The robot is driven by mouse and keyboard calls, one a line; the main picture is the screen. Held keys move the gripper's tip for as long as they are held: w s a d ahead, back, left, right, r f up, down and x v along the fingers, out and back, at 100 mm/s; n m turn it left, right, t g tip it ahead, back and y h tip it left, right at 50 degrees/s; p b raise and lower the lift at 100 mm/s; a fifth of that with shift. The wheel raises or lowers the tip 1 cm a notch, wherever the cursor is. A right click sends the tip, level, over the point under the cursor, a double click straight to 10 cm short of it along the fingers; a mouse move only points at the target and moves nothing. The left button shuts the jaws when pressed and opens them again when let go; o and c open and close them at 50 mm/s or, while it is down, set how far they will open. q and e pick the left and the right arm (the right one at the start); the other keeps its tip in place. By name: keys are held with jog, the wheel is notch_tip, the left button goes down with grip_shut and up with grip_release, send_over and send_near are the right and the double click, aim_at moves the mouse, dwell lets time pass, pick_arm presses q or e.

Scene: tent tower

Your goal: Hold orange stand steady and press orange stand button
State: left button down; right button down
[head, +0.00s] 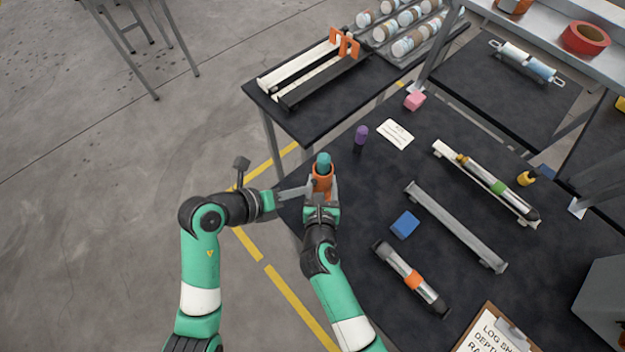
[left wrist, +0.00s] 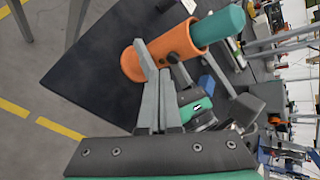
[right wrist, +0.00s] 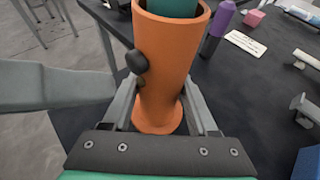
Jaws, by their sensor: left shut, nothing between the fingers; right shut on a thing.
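The orange stand (head: 323,180) is an upright tube near the table's left edge, with a teal cylinder (head: 323,160) in its top. My right gripper (head: 321,203) is shut on the stand; in the right wrist view its fingers lie either side of the tube (right wrist: 168,75). A dark round button (right wrist: 135,62) sticks out of the stand's left side. My left gripper (head: 309,187) is shut and empty, its fingertips close beside the stand. In the left wrist view the fingertips (left wrist: 151,60) overlap the stand (left wrist: 185,73); I cannot tell whether they touch the button.
A purple-capped bottle (head: 361,136) stands just behind the stand, near a white card (head: 395,134) and a pink block (head: 414,100). A blue block (head: 405,224), a grey rail (head: 455,228) and a dark tube with an orange band (head: 411,280) lie to the right.

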pick_arm(q)
jog(key=shift+w+d, duration=0.1)
jog(key=shift+w, duration=0.05)
jog(key=shift+w+d, duration=0.2)
jog(key=shift+w+d, duration=0.3)
jog(key=shift+w, duration=0.05)
dwell(1.0)
jog(key=shift+s+a, duration=0.6)
jog(key=shift+s, duration=0.1)
jog(key=s+a, duration=0.3)
jog(key=shift+s+a, duration=0.25)
jog(key=shift+s, duration=0.05)
dwell(0.7)
